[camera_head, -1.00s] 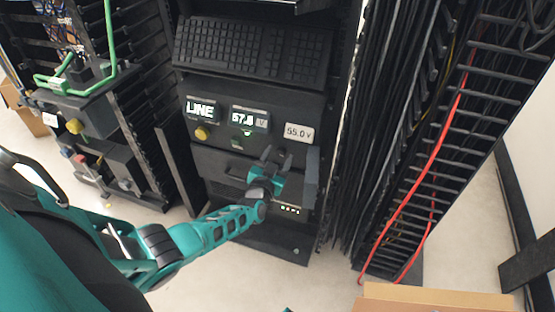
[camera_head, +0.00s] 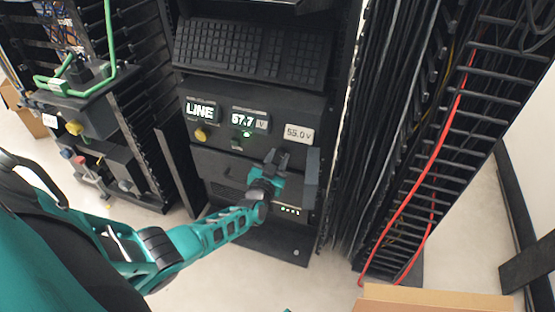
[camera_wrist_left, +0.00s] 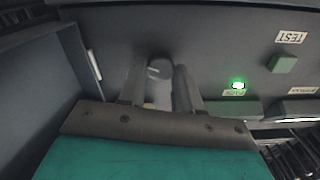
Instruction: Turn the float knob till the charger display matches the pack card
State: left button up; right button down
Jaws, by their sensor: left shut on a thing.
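The charger display (camera_head: 243,120) is lit and appears to read 57.7 V. The white pack card (camera_head: 299,133) to its right reads 55.0 V. My left gripper (camera_head: 277,158) is at the charger's front panel, below the card. In the left wrist view, its two fingers (camera_wrist_left: 160,88) are shut on a round grey float knob (camera_wrist_left: 158,70) with a pale mark on its face. In the head view the fingers hide the knob. My right gripper is in neither view.
A LINE display (camera_head: 200,110) with a yellow knob (camera_head: 201,135) below it is left of the charger display. A cable ladder with a red cable (camera_head: 420,165) stands right.

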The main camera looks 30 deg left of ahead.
pick_arm(q)
jog(key=n, duration=0.2)
jog(key=shift+f+n+b, duration=0.15)
jog(key=shift+n+b, duration=0.2)
jog(key=shift+n, duration=0.05)
jog(key=n, duration=0.2)
jog(key=shift+s+n, duration=0.1)
jog(key=shift+n, duration=0.2)
jog(key=n, duration=0.2)
jog(key=shift+n, duration=0.4)
jog(key=n, duration=0.6)
jog(key=shift+n, duration=1.7)
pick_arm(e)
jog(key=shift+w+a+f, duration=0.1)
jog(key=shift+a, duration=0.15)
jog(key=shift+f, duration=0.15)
pick_arm(q)
jog(key=o, duration=1)
jog(key=shift+o, duration=0.2)
